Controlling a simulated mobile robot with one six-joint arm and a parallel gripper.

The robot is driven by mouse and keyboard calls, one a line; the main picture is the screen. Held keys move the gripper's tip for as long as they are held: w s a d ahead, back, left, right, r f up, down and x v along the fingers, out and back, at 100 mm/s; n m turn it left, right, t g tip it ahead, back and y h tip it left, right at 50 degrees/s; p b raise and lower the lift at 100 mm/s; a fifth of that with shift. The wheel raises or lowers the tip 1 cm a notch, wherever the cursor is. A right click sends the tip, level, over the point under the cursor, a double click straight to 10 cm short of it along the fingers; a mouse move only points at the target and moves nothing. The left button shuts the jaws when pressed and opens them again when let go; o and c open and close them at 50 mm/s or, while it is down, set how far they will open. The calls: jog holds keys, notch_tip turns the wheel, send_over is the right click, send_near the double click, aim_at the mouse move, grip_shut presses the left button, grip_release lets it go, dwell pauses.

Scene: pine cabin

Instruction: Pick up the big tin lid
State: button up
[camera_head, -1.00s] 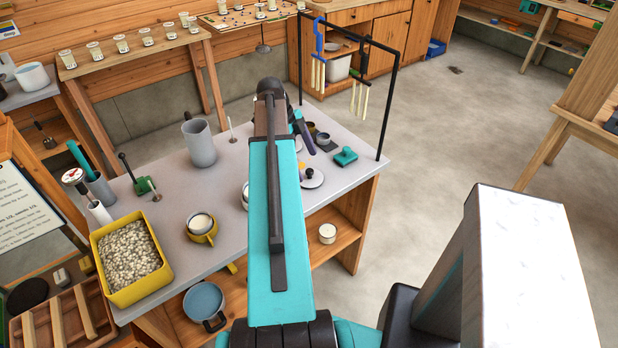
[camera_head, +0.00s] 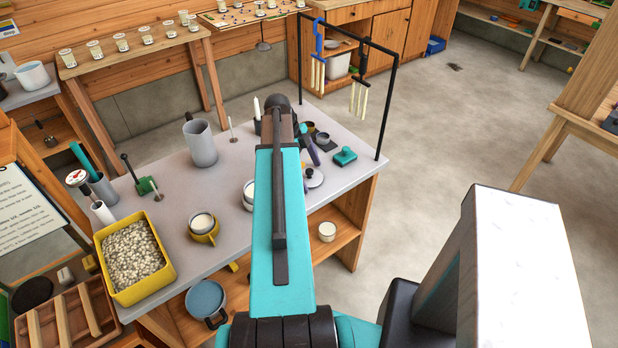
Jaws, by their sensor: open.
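A pale round lid with a dark knob, which looks like the big tin lid (camera_head: 315,180), lies on the grey bench top, just right of my arm. Its left part is close to the arm's edge in the picture. My gripper (camera_head: 311,150) shows only in part, as a dark piece past the right side of my arm's far end. It appears above and behind the lid in the picture, apart from it. My arm hides the rest of the gripper. It is open, and I see nothing held in it.
A teal block-like item (camera_head: 345,156) and small dark pots (camera_head: 322,138) stand near the lid. A black rack (camera_head: 386,100) with hanging candles rises at the bench's right end. A grey jug (camera_head: 200,145), yellow pot (camera_head: 203,232) and yellow pebble-filled tub (camera_head: 168,268) stand left.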

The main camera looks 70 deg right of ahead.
jog(key=c, duration=1.1)
jog(key=shift+r, duration=0.15)
